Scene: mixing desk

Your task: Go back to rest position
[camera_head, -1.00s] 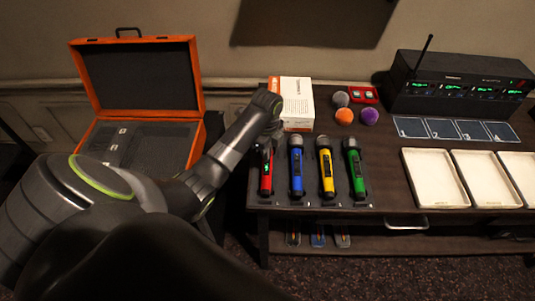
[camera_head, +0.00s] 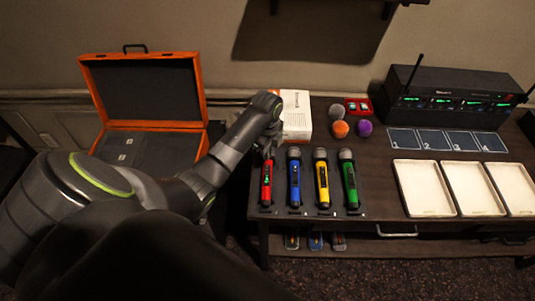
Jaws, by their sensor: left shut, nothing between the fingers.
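My left gripper (camera_head: 268,150) hangs over the head end of the red microphone (camera_head: 266,186), at the left end of a row on the desk. It is shut and empty; the microphone's top is partly hidden behind it, and I cannot tell whether they touch. The blue microphone (camera_head: 294,183), yellow microphone (camera_head: 322,185) and green microphone (camera_head: 349,184) lie to the right of it in the same dark holder. My right gripper is not in view.
An open orange case (camera_head: 201,88) stands left, behind my left arm. A white box (camera_head: 297,115), foam balls (camera_head: 340,129) and a receiver (camera_head: 455,95) sit at the back of the desk (camera_head: 380,190). White trays (camera_head: 423,212) lie at right.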

